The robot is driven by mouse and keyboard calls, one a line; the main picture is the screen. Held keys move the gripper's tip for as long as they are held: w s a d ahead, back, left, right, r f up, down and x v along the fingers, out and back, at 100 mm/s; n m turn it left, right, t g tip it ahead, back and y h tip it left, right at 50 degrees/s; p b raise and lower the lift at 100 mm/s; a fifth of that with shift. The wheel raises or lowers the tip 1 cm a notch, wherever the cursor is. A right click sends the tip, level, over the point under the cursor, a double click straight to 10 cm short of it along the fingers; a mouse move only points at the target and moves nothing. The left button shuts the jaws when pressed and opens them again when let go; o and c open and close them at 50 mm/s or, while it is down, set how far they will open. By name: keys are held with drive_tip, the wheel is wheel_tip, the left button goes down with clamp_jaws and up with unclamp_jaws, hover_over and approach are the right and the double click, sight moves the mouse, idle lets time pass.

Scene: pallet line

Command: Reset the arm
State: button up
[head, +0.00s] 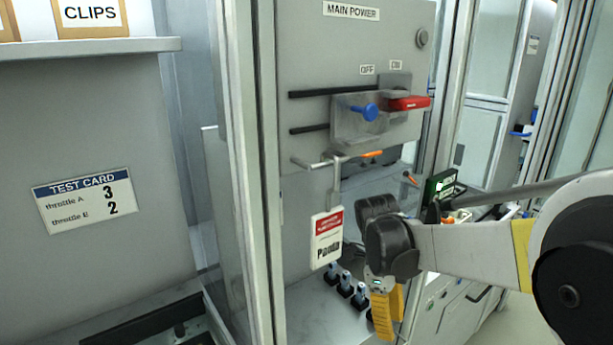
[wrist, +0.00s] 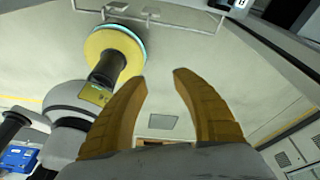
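My arm reaches in from the right in the head view, bent at a dark joint in front of the power cabinet. My gripper (head: 388,312) hangs below that joint, its yellow fingers partly hidden. In the wrist view my gripper (wrist: 160,75) has two yellow fingers spread apart, with nothing between them. The gripper appears clear of the hanging red-and-white tag (head: 327,238) to its left.
The MAIN POWER panel (head: 350,50) has a red handle (head: 408,103) under ON and a blue knob (head: 370,111). An orange-tipped latch (head: 371,154) is below. Small dark-based items (head: 345,286) stand on the white shelf. A cabinet post (head: 262,180) and test card (head: 85,200) are left.

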drive_tip(key=s+r+n+t+y, duration=0.1)
drive_tip(key=s+r+n+t, duration=0.2)
drive_tip(key=s+n, duration=0.4)
drive_tip(key=s+d+r+n+t+y, duration=0.1)
drive_tip(key=s+r+n+t, duration=0.3)
drive_tip(key=n, duration=1.3)
drive_tip(key=s+t, duration=0.2)
drive_tip(key=s, duration=0.1)
drive_tip(key=shift+n, duration=0.3)
